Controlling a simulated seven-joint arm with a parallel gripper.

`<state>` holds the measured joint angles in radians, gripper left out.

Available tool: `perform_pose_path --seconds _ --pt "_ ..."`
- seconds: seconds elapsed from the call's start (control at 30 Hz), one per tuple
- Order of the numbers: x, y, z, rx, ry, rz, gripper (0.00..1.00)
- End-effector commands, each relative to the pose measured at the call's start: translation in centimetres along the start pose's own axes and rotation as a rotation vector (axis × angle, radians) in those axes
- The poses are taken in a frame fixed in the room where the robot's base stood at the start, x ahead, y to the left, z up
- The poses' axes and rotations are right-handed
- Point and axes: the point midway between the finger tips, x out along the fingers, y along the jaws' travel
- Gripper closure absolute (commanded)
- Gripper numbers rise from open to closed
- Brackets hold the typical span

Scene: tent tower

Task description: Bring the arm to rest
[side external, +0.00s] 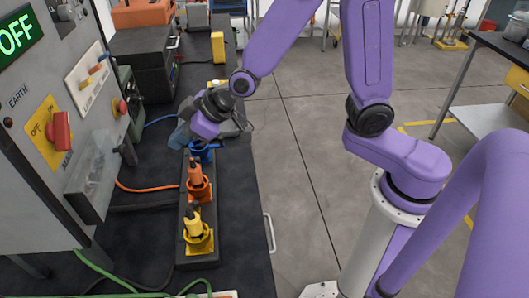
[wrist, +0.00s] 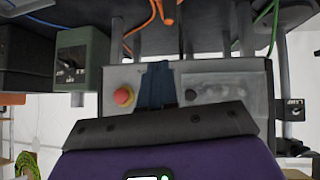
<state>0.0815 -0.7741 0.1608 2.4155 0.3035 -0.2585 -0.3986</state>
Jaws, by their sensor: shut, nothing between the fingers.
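My gripper (side external: 180,137) is over the dark bench at the left, in front of the grey control panel. Its blue-grey fingers are together and empty; they also show shut in the wrist view (wrist: 157,85), pointing at the panel. The hand is just above and partly in front of a blue plug and socket (side external: 203,153). Whether it touches them cannot be told. An orange plug (side external: 196,180) and a yellow plug (side external: 194,221) stand in sockets nearer the camera, in one row on a dark strip.
The control panel (side external: 40,190) has a red rotary switch (side external: 59,131) and a lit OFF sign (side external: 17,36). A red button (wrist: 123,96) shows in the wrist view. An orange cable (side external: 145,188) lies on the bench.

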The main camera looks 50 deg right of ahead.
Motion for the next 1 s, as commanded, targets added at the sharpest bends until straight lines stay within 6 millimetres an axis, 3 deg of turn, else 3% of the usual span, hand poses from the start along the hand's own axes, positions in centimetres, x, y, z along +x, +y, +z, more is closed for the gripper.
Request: perform_pose_path --seconds 0.2,0.5,0.8,1.0 --pt "-4.6 -3.2 3.8 -0.045 -0.151 -0.156 1.0" --pt "-12.4 -5.7 10.4 -0.139 -0.392 -0.285 1.0" --pt "-20.6 -5.6 17.2 -0.251 -0.629 -0.307 1.0" --pt "-23.9 -5.0 19.8 -0.299 -0.721 -0.288 1.0"
